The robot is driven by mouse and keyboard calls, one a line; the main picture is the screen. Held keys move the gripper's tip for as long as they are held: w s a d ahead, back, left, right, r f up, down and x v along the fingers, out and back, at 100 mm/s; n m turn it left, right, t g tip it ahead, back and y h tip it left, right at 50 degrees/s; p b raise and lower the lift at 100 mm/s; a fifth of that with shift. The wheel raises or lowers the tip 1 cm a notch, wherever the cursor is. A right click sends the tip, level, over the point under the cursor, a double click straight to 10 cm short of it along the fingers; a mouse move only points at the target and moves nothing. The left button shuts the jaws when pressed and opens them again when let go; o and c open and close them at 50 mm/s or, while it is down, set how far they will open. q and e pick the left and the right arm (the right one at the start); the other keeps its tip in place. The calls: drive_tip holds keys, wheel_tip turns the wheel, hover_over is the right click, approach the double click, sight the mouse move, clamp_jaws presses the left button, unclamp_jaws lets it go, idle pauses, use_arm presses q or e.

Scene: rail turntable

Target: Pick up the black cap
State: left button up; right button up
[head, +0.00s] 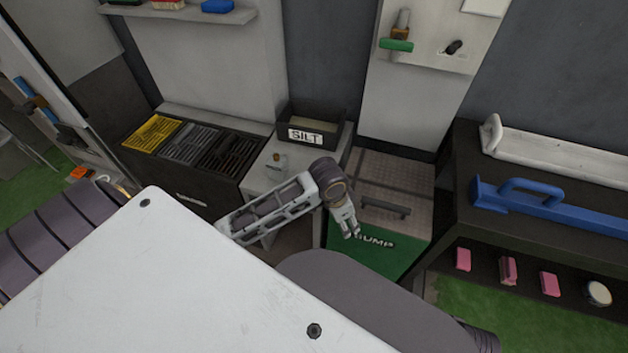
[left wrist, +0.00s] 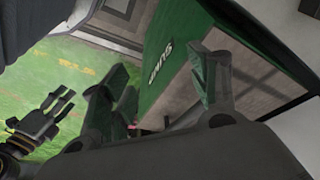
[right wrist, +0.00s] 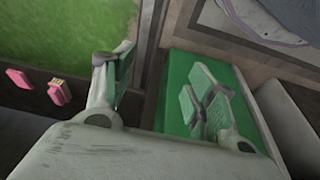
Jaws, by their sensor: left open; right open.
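A small black piece (head: 453,47), apparently the black cap, is on the pale panel at the upper right of the head view. It is too small to see in detail. My left gripper (head: 347,224) is open and empty in front of the sump box, well below and left of the black piece. Its open fingers also show in the left wrist view (left wrist: 160,90). My right gripper (right wrist: 165,90) is open and empty in the right wrist view. It is hidden in the head view. Neither wrist view shows the black piece.
A dark bench (head: 465,195) at the right bears a blue tool (head: 540,200). A silt bin (head: 305,136) stands left of the sump box.

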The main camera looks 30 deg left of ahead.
use_arm(q)
drive_tip(key=shift+m+g+y, duration=0.4)
drive_tip(key=shift+g+y, duration=0.1)
drive_tip(key=shift+g, duration=0.2)
drive_tip(key=w+a, duration=0.2)
drive_tip(key=w+a+r, duration=0.1)
drive_tip(key=w+a, duration=0.3)
drive_tip(key=shift+w+r, duration=0.4)
drive_tip(key=w+a+r, duration=0.3)
drive_tip(key=a, duration=0.3)
drive_tip(key=w+a+r+n+g+y, duration=0.1)
drive_tip(key=w+a+r, duration=0.2)
drive_tip(key=a, duration=0.2)
drive_tip(key=shift+a+r, duration=0.15)
drive_tip(key=shift+a, duration=0.25)
use_arm(e)
drive_tip(key=s+f, duration=0.3)
drive_tip(key=f, duration=0.7)
drive_tip(key=s+f, duration=0.3)
drive_tip(key=f, duration=0.7)
drive_tip(key=shift+s+d+g, duration=0.25)
drive_tip(key=shift+d+g, duration=0.05)
drive_tip(key=shift+d, duration=0.15)
